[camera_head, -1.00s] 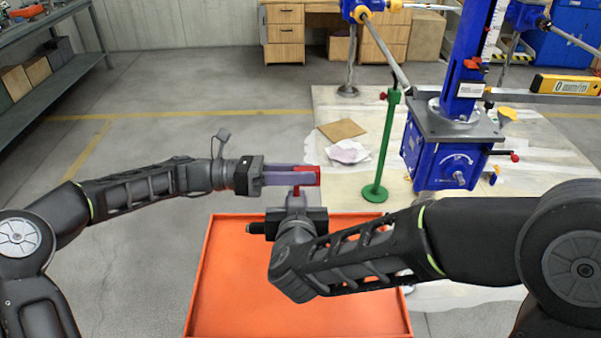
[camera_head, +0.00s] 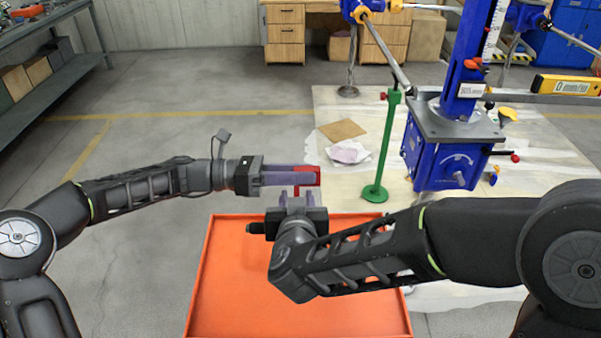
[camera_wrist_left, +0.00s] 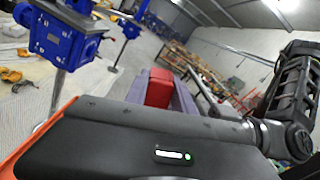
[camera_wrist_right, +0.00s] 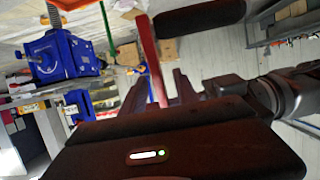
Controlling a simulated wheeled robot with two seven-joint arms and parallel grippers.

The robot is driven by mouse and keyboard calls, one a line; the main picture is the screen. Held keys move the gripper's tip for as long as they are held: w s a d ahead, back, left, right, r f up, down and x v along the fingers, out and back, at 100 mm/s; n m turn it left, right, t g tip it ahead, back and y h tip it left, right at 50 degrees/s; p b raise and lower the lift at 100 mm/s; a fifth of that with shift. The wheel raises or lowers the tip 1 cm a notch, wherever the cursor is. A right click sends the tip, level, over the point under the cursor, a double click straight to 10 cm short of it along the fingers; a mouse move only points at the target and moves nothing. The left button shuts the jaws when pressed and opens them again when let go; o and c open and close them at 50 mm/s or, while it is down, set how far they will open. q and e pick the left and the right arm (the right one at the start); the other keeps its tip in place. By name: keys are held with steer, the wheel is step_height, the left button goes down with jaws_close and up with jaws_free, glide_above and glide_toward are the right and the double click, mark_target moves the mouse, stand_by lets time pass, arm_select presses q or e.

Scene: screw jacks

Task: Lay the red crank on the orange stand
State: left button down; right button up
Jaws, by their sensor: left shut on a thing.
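The red crank (camera_head: 308,174) is between the fingers of my left gripper (camera_head: 312,179), which is shut on it and holds it in the air. The left wrist view shows a red end of the crank (camera_wrist_left: 159,88) between the fingers. In the right wrist view the crank (camera_wrist_right: 150,55) is a long red bar close to the fingers. My right gripper (camera_head: 297,197) is open just below the left one, its fingers pointing up towards the crank. The orange stand (camera_head: 225,275) lies below both grippers, partly hidden by my right arm.
A green post (camera_head: 384,150) on a round base and a blue screw jack (camera_head: 438,160) stand behind to the right. A brown sheet (camera_head: 342,129) and a whitish cloth (camera_head: 348,152) lie on the pale floor mat. The stand's left part is clear.

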arm_select(q)
steer(key=shift+r, duration=0.1)
arm_select(e)
steer(key=shift+s, duration=0.1)
steer(key=v, duration=1.1)
steer(key=shift+s+r, duration=0.15)
steer(key=shift+s, duration=0.25)
